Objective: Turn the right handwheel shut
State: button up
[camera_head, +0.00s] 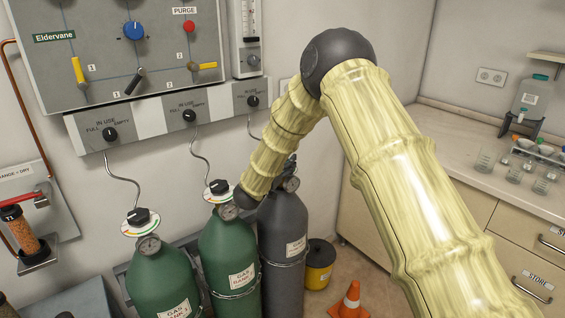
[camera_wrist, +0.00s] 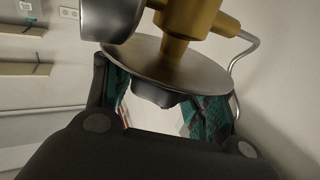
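The right gas cylinder (camera_head: 285,235) is dark grey, and my arm hides most of its top in the head view. A small gauge (camera_head: 291,184) shows there. In the wrist view, a dark handwheel knob (camera_wrist: 155,93) sits against a round metal plate (camera_wrist: 175,65) on a brass valve (camera_wrist: 188,25). My gripper (camera_wrist: 160,112) has its two teal-padded fingers apart, one on each side of the knob. A gap shows between the knob and the pads, so I see no grip on it. My gripper cannot be made out clearly in the head view.
Two green cylinders, the left one (camera_head: 163,280) and the middle one (camera_head: 228,250), stand close by with black handwheels. A grey panel (camera_head: 110,60) hangs above them. A yellow drum (camera_head: 319,270) and an orange cone (camera_head: 350,300) stand right, by the bench (camera_head: 465,165).

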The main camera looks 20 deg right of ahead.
jog(key=shift+o, duration=1.1)
jog(key=v, duration=1.2)
